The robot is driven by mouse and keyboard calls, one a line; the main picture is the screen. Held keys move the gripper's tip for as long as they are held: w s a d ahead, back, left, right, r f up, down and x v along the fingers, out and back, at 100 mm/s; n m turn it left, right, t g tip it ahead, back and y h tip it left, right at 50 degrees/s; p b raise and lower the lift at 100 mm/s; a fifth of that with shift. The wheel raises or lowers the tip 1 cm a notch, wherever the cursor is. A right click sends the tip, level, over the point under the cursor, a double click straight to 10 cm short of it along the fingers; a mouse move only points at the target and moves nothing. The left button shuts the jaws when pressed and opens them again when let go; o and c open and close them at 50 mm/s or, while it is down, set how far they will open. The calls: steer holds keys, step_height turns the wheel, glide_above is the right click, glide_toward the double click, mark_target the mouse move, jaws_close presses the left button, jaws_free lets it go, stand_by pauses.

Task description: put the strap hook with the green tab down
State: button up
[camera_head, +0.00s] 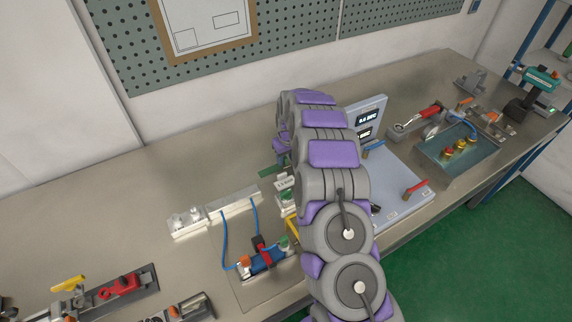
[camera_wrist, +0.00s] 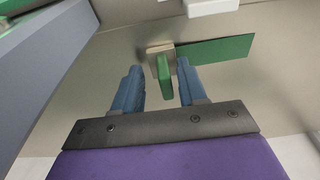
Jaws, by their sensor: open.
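In the wrist view my gripper (camera_wrist: 159,82) is open, with its two blue fingers apart. An upright green tab (camera_wrist: 165,76) stands between the fingertips, with a visible gap to the left finger and a narrower one to the right. The tab joins a small tan-grey piece (camera_wrist: 153,50), which I take as the strap hook; its full shape is unclear. It appears to rest on the grey bench surface, next to a flat green strip (camera_wrist: 215,50). In the head view my arm hides most of this spot; a bit of dark green (camera_head: 270,171) shows left of the arm.
A grey-blue panel with displays (camera_head: 366,115) stands close right of my arm. A white block strip (camera_head: 215,213) and a blue device with cables (camera_head: 264,262) lie to the left. Red-handled clamps (camera_head: 122,287) sit front left. The bench's back left is clear.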

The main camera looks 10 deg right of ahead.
steer(key=shift+a, duration=0.55)
steer(key=shift+c, duration=0.9)
steer(key=shift+d, duration=0.65)
steer(key=c, duration=0.6)
steer(key=shift+a+r, duration=0.1)
steer(key=shift+a, duration=0.45)
jaws_close()
steer(key=shift+d+r, duration=0.2)
steer(key=shift+r, duration=0.2)
step_height(320, 180, up, 16)
steer(key=p, duration=0.3)
steer(key=s+f+m+b, duration=0.1)
steer(key=s+f+m, duration=0.1)
steer(key=s, duration=1.4)
steer(key=shift+s+f+m, duration=0.2)
steer(key=shift+m, duration=0.6)
